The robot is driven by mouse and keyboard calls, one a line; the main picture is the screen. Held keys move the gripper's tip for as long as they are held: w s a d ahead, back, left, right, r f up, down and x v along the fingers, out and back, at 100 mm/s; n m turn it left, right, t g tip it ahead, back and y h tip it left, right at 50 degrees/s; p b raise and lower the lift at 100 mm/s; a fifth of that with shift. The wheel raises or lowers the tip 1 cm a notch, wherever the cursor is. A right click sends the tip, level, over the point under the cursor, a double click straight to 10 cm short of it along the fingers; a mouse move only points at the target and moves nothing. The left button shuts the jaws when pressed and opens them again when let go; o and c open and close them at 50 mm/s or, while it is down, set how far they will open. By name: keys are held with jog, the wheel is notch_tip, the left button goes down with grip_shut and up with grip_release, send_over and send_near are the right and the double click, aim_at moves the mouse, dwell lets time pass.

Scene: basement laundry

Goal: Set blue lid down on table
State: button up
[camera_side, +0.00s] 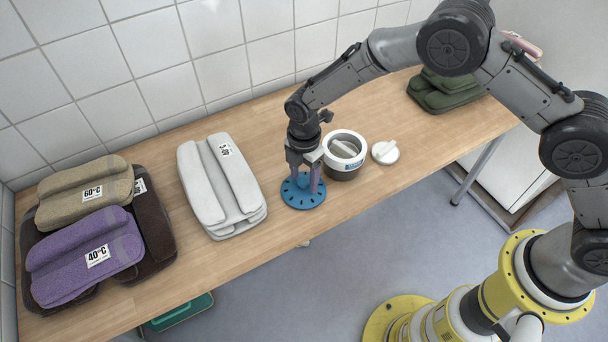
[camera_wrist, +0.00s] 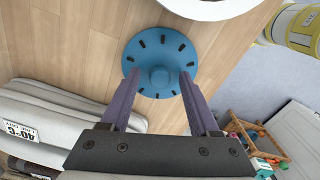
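The blue lid (camera_side: 303,198) is a round disc with dark slots around its rim and a central knob. It appears to lie flat on the wooden table (camera_side: 262,130), near the front edge. My gripper (camera_side: 303,178) is right above it, pointing down. In the wrist view, the two purple fingers of my gripper (camera_wrist: 159,80) stand apart on either side of the knob of the blue lid (camera_wrist: 160,60), with a visible gap on both sides. The gripper is open and holds nothing.
A white and grey pot (camera_side: 345,171) stands close to the right of the lid, with a white lid (camera_side: 385,152) beyond it. Grey folded towels (camera_side: 222,190) lie to the left. Purple (camera_side: 80,262), tan (camera_side: 80,190) and green towels (camera_side: 445,92) lie further off.

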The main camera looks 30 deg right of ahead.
aim_at(304, 180)
jog(key=shift+r, duration=0.1)
notch_tip(304, 180, up, 12)
dwell(0.5)
jog(key=shift+r, duration=0.1)
jog(key=s+d+r+m+t, duration=0.1)
jog(key=s+d+r+m, duration=0.4)
jog(key=d+r, duration=0.3)
jog(key=s+d+r+m+t, duration=0.2)
jog(key=s+d+r+m, duration=0.3)
jog(key=d+r, duration=0.3)
jog(key=s+d+r+m+t, duration=0.1)
jog(key=s+d+m, duration=0.3)
jog(key=s, duration=0.5)
jog(key=s+d+r+m+t, duration=0.1)
jog(key=s+d+m, duration=0.3)
jog(key=s+m, duration=0.3)
jog(key=s, duration=0.3)
jog(key=shift+m+t, duration=0.3)
